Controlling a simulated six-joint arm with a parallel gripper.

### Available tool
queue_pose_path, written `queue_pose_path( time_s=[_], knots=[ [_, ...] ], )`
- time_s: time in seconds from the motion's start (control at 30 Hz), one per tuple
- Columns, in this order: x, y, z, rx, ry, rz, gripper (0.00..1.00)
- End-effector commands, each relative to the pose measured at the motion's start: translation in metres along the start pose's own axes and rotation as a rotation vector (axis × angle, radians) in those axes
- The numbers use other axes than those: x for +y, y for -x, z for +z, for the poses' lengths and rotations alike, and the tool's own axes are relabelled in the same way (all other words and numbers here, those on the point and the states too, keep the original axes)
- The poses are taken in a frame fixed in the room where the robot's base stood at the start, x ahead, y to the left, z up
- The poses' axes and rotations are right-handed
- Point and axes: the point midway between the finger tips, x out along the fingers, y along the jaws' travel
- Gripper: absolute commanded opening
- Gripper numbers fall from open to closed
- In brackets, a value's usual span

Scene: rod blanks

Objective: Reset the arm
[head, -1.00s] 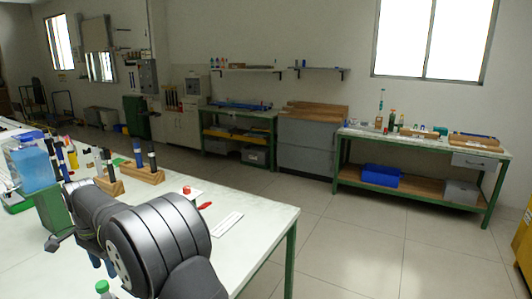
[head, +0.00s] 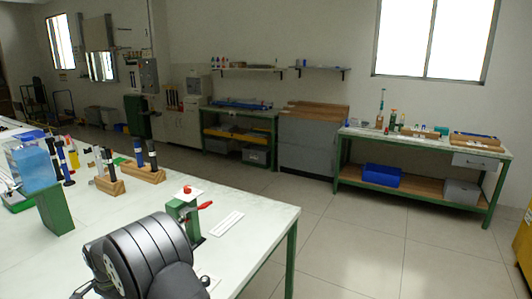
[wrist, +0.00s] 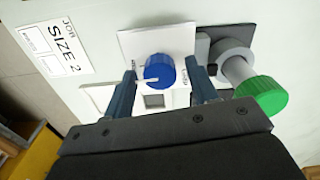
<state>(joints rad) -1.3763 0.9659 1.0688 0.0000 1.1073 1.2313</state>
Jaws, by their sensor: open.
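My gripper (wrist: 163,88) is open in the wrist view, its two blue-grey fingers apart. A blue knob (wrist: 159,72) with a pale pointer line shows between the fingers in the picture, on a white panel (wrist: 180,42). I see no contact, and I cannot tell how far below the tips the knob is. A grey cylinder with a green cap (wrist: 260,96) is right of the right finger. In the head view, my dark arm fills the bottom, and the gripper is hidden.
A green stand with a red lever (head: 203,206) is on the white bench (head: 262,212) just beyond my arm.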

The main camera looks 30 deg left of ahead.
Motion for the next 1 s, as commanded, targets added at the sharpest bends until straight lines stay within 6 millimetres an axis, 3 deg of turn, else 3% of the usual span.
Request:
queue_pose_path(
  time_s=[1.0],
  knots=[
    [0.0, 0.0013, 0.0, 0.0, 0.849, 0.0, 0.53]
  ],
)
